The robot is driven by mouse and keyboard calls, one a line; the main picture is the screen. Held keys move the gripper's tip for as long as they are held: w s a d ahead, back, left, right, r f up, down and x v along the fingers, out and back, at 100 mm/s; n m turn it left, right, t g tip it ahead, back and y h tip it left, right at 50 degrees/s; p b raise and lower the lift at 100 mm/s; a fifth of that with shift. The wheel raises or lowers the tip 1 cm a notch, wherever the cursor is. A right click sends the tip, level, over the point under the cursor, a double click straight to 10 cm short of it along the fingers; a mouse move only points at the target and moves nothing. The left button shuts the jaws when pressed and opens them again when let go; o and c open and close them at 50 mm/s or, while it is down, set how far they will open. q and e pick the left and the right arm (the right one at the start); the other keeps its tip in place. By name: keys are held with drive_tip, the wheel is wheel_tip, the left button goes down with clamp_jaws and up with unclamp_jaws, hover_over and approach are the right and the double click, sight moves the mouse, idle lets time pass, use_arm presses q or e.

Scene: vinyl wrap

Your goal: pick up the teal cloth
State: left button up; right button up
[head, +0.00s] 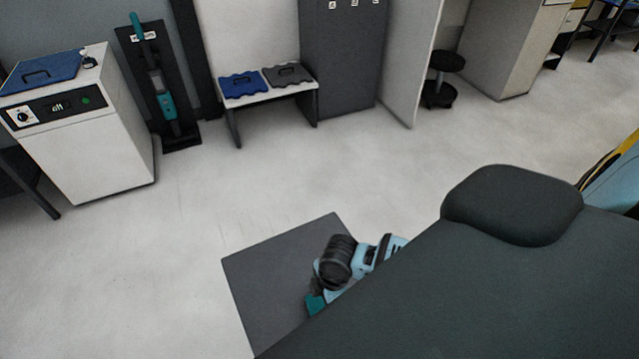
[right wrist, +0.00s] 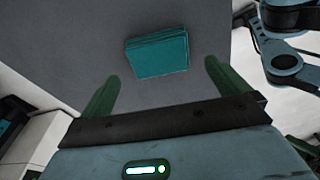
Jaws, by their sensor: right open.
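The teal cloth (right wrist: 157,53) is a folded flat stack of layers lying on a grey surface in the right wrist view. My right gripper (right wrist: 162,72) is open and empty. Its two green fingers point toward the cloth, one to each side of it in the picture, with the cloth beyond their tips. I see no contact between them. In the head view a small teal patch (head: 316,303), likely the cloth, shows beside my right arm. Most of the right gripper is hidden there. I do not see my left gripper.
A large dark padded shape (head: 510,205) fills the lower right of the head view and covers part of the grey panel (head: 262,277). A white cabinet (head: 95,150) stands left. A low bench (head: 268,97) holds blue and grey pads. The pale floor between is clear.

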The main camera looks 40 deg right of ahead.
drive_tip(key=shift+w+a+f+b, duration=0.1)
drive_tip(key=shift+a+f+b, duration=0.1)
drive_tip(key=shift+f, duration=1.1)
drive_tip(key=shift+w+a+f+b, duration=0.1)
drive_tip(key=shift+a+f+b, duration=0.1)
drive_tip(key=shift+f, duration=1.1)
use_arm(q)
drive_tip(key=shift+s+f, duration=0.3)
drive_tip(key=shift+f, duration=0.2)
drive_tip(key=shift+w, duration=0.1)
drive_tip(key=shift+w+r, duration=0.1)
use_arm(e)
drive_tip(key=c, duration=0.9)
